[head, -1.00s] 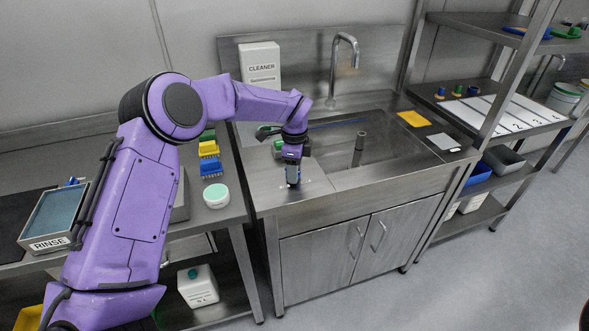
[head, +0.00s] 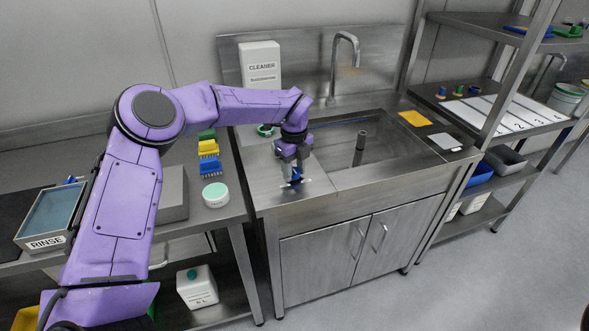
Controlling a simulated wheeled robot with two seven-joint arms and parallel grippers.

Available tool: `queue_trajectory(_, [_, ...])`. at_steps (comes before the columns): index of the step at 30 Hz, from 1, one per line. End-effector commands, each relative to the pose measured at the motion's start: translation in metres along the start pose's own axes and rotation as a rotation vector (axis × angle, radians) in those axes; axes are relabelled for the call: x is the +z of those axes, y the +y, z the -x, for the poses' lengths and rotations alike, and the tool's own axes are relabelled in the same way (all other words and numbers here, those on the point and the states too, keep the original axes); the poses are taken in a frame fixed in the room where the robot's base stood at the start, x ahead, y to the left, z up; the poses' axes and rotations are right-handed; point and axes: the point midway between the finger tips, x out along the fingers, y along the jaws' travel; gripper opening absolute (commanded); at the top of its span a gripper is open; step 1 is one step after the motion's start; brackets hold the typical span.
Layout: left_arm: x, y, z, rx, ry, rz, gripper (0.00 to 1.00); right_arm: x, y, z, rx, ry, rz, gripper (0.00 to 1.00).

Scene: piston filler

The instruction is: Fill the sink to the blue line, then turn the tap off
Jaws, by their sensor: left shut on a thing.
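The steel sink (head: 400,165) has a basin with a dark upright pipe (head: 360,148) in it. A thin blue line (head: 340,122) runs along the basin's back wall. The tall curved tap spout (head: 334,65) stands behind the basin. I see no clear stream under it, and cannot make out a water level. My left gripper (head: 292,178) points down at the deck left of the basin. It is shut on a small blue and silver fitting, apparently the tap handle (head: 295,184), mostly hidden by the fingers. My right gripper is not in view.
A white CLEANER container (head: 261,66) stands at the sink's back left, with a green item (head: 265,130) before it.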

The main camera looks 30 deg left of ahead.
Motion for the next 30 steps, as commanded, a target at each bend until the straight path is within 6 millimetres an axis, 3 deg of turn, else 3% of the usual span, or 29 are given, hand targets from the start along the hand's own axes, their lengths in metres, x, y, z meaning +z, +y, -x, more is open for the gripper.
queue_trajectory(18, [0.001, 0.002, 0.003, -0.002, -0.001, -0.574, 0.13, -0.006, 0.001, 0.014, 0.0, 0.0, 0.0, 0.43])
queue_trajectory(30, [0.002, 0.003, 0.002, -0.002, -0.002, -0.841, 0.13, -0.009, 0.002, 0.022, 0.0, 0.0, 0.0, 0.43])
